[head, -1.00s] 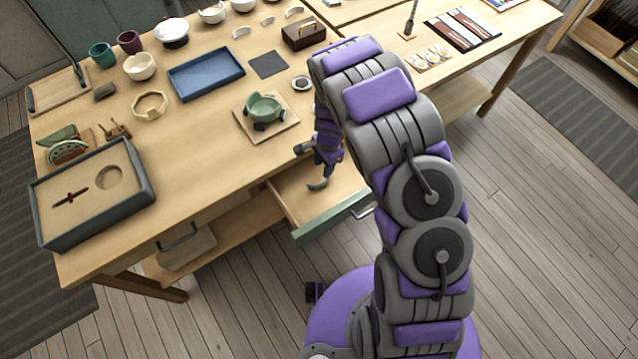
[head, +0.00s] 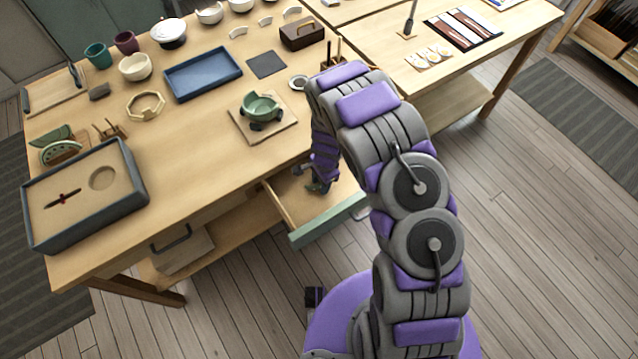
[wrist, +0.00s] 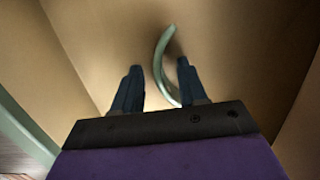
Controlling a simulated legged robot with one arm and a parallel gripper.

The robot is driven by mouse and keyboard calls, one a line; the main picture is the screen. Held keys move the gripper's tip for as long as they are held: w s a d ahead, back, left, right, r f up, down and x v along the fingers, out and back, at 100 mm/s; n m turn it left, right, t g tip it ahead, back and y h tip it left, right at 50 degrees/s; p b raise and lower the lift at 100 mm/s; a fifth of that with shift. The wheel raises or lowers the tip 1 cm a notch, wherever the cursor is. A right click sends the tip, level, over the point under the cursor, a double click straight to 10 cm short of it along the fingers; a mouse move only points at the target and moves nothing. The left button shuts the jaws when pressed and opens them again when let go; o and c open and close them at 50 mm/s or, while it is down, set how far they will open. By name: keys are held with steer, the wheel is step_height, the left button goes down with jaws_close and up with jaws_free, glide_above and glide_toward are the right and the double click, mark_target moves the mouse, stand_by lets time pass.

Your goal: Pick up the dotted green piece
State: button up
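A curved pale green piece (wrist: 164,65) lies on the drawer floor in the wrist view; I cannot make out dots on it. My gripper (wrist: 158,70) is open above it, a dark finger on each side. The piece runs between the fingers, nearer the right one, and I see no clear contact. In the head view my gripper (head: 319,186) reaches down into the open drawer (head: 335,222), and the piece there is hidden. At the table's left, a green piece with dark spots or holes (head: 62,153) stands beside a plain green piece (head: 54,134).
The drawer's wooden walls surround my gripper, with its green front (wrist: 22,130) at left in the wrist view. Above the drawer, a green bowl with dark parts (head: 262,108) stands on a board. A grey-rimmed tray (head: 136,187) sits at the table's left front.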

steer(key=shift+a, duration=0.1)
jaws_close()
